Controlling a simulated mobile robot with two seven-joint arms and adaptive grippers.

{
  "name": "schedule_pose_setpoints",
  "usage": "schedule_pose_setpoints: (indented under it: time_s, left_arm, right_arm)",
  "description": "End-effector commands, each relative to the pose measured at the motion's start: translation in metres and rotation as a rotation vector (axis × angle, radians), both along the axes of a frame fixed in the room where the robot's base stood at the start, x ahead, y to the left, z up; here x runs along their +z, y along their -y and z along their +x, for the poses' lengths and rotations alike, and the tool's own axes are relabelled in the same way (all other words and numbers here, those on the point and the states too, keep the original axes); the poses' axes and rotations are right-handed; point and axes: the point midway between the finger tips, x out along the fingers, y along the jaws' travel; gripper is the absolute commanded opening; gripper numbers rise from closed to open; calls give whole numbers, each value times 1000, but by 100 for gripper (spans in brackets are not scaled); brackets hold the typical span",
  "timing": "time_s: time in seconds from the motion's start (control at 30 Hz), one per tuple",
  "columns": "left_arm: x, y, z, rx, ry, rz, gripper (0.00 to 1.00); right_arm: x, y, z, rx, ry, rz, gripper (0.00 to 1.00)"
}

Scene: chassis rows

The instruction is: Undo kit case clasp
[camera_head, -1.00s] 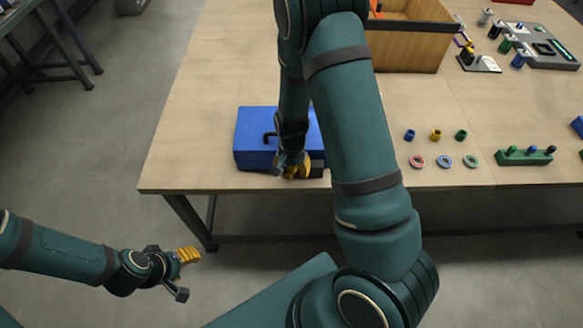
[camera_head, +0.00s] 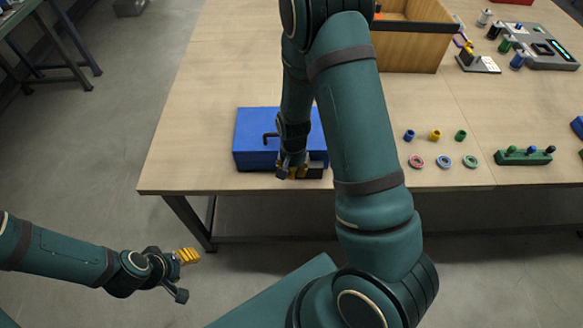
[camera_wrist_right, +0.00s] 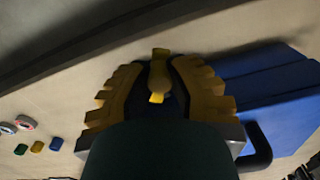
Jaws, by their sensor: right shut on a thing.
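The blue kit case (camera_head: 253,128) lies near the front edge of the table, with a black handle (camera_head: 268,137) showing on it. My right gripper (camera_head: 292,172) is at the case's front side, partly hidden by my own arm. In the right wrist view, its yellow-padded fingers (camera_wrist_right: 158,78) are shut on a small yellow clasp (camera_wrist_right: 159,70). The case (camera_wrist_right: 265,80) shows at the right of that view. My left gripper (camera_head: 184,274) is open and empty, low at the left in front of the table.
Small coloured cylinders (camera_head: 435,135) and rings (camera_head: 444,162) lie to the right of the case. A green block with pegs (camera_head: 523,157) is further right. A wooden box (camera_head: 410,45) stands behind. The tabletop left of the case is clear.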

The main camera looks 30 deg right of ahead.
Motion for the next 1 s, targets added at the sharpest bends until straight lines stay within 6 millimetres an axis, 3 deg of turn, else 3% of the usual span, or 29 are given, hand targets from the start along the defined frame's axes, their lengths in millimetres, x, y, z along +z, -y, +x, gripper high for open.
schedule_pose_setpoints:
  time_s: [0.5,1.0]
  left_arm:
    - [-4,0,-2,-2,-3,0,52]
    - [-6,0,-2,-4,-5,-1,52]
  right_arm:
    - [0,11,-12,355,1,1,0]
    - [0,15,-14,464,-1,1,0]
